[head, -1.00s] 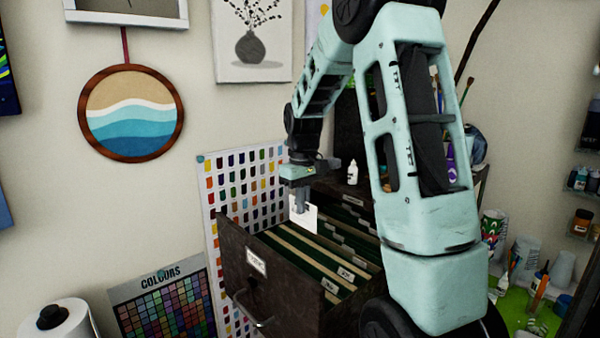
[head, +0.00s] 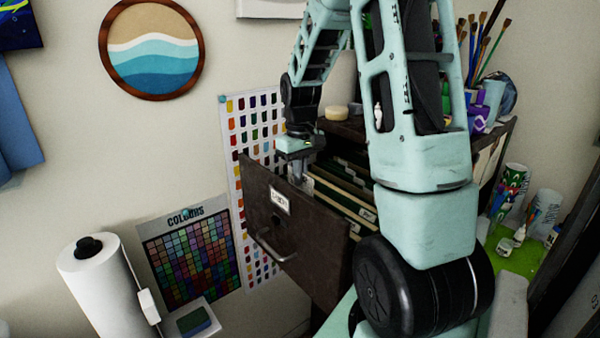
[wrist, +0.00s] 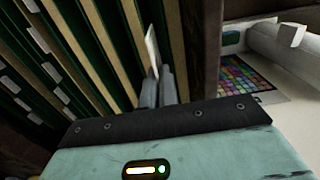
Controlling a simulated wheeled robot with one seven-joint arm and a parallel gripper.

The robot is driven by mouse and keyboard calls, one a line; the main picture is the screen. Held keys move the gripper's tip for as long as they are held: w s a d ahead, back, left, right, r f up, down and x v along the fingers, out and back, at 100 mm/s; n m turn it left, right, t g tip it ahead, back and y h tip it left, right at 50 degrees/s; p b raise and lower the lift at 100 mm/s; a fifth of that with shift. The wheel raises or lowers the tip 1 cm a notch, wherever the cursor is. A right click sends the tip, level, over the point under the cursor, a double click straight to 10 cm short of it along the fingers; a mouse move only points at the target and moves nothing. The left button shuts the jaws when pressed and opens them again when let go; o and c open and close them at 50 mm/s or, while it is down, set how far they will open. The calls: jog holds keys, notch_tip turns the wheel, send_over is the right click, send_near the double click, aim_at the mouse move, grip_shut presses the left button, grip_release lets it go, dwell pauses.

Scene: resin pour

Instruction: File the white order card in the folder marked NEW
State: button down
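The white order card (wrist: 152,48) is between the fingers of my gripper (wrist: 158,88) in the wrist view, seen nearly edge-on. In the head view my gripper (head: 297,172) points down just behind the drawer front, and a pale bit of the card (head: 308,184) shows beside it. The open drawer (head: 290,235) holds several green folders (wrist: 66,45) with tan dividers and white tabs. I cannot read which tab says NEW. The card's lower edge is hidden, so I cannot tell whether it is inside a folder.
The drawer's front panel and side wall (wrist: 206,45) stand close to my gripper. A colour chart (head: 190,255) and a paper roll (head: 95,285) are at the left. Brushes and pots crowd the right.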

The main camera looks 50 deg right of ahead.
jog(key=shift+f+b, duration=1.85)
jog(key=shift+f, duration=1.1)
jog(key=shift+s+f, duration=0.2)
jog(key=shift+f, duration=0.2)
jog(key=c, duration=1.1)
grip_release()
jog(key=shift+f+b, duration=0.1)
jog(key=shift+b, duration=0.2)
jog(key=shift+w+r+p, duration=0.1)
jog(key=shift+r+p, duration=0.75)
jog(key=shift+r, duration=0.05)
jog(key=shift+w+r+p, duration=0.1)
jog(key=shift+r+p, duration=2.7)
jog(key=shift+r, duration=0.65)
jog(key=shift+f, duration=0.1)
